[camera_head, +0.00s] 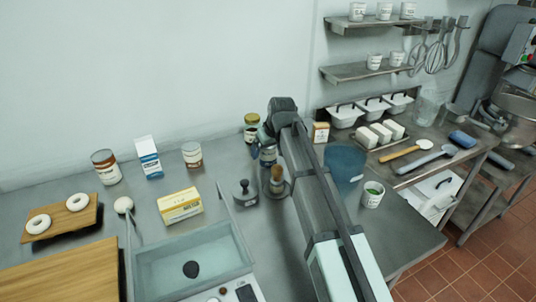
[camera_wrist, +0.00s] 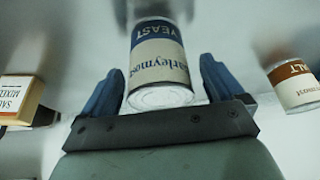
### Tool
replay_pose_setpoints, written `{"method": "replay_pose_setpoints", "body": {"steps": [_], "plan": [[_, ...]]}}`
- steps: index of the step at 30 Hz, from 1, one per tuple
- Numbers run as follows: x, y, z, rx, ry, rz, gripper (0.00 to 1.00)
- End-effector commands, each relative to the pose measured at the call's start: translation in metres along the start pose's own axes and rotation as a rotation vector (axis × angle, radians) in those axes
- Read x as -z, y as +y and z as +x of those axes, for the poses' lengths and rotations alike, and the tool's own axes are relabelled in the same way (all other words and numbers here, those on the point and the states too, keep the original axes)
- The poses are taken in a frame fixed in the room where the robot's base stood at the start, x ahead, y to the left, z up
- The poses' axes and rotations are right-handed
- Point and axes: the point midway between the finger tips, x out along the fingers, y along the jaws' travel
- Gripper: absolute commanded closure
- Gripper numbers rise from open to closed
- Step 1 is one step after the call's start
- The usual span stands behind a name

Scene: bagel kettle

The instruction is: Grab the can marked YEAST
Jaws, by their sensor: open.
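The YEAST can (camera_wrist: 160,60) has a blue and cream label, and its lettering appears upside down in the wrist view. My gripper (camera_wrist: 160,78) is open, with one blue finger on each side of the can and a visible gap on both sides. In the head view, the can (camera_head: 268,156) stands on the steel counter, partly hidden by my gripper (camera_head: 266,143) and arm.
A brown-labelled SALT can (camera_wrist: 296,85) and a small carton (camera_wrist: 20,99) stand to either side.

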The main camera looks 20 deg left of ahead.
Motion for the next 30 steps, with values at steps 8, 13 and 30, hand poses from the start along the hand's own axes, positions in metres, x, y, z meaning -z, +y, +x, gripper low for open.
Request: {"method": "replay_pose_setpoints", "body": {"steps": [8, 13, 30], "plan": [[0.000, 0.000, 0.022, 0.000, 0.000, 0.000, 0.05], [0.000, 0.000, 0.021, 0.000, 0.000, 0.000, 0.06], [0.000, 0.000, 0.021, 0.000, 0.000, 0.000, 0.61]]}}
